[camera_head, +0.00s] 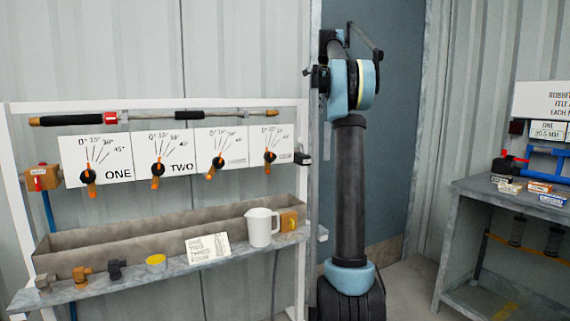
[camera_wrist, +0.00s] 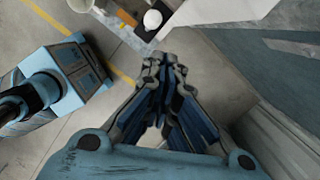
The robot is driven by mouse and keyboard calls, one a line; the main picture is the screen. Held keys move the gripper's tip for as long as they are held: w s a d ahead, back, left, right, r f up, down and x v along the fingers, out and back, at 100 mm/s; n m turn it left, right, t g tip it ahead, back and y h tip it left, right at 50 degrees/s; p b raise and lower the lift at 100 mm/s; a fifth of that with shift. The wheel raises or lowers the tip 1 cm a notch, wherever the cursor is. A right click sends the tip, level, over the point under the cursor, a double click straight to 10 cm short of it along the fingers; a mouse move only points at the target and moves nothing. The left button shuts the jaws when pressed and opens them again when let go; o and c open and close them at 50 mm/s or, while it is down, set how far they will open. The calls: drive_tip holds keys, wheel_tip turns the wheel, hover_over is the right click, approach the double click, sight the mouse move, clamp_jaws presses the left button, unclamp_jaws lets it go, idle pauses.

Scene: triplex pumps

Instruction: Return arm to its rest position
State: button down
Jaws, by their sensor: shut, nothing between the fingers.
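My arm (camera_head: 350,190) stands upright in the middle of the head view, in front of a dark blue-grey door panel. It has a long black link with light blue joints, folded at the top. In the wrist view my gripper (camera_wrist: 163,66) points away from the camera, its fingers drawn together at the tips. Nothing shows between them. The fingertips are hard to make out in the head view.
Left of my arm, a white-framed rack holds four dials with orange handles, a shelf (camera_head: 120,282) with fittings, and a white jug (camera_head: 262,227). At right stands a grey bench (camera_head: 500,192) with boxes and tools. Bare floor shows between.

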drive_tip(key=s+a+f+n, duration=0.2)
drive_tip(key=s+f+n, duration=0.35)
drive_tip(key=s, duration=0.35)
drive_tip(key=s+a+f+n+h, duration=0.1)
drive_tip(key=s+f+n, duration=0.4)
drive_tip(key=s, duration=0.4)
drive_tip(key=s+a+f+n, duration=0.2)
drive_tip(key=s+f+n, duration=0.2)
drive_tip(key=s+f, duration=0.35)
drive_tip(key=s+f+n, duration=0.5)
drive_tip(key=s+f, duration=0.6)
drive_tip(key=f, duration=0.3)
drive_tip(key=s+f+n+t, duration=0.1)
drive_tip(key=s+f+n, duration=0.5)
drive_tip(key=s+f, duration=0.6)
wheel_tip(320, 180, down, 3)
drive_tip(key=shift+s+a+f+h, duration=0.1)
drive_tip(key=shift+s+a+h, duration=0.2)
drive_tip(key=shift+a+h, duration=0.15)
drive_tip(key=shift+n, duration=0.25)
drive_tip(key=shift+w+f, duration=0.15)
drive_tip(key=shift+w, duration=0.3)
drive_tip(key=c, duration=2.3)
unclamp_jaws()
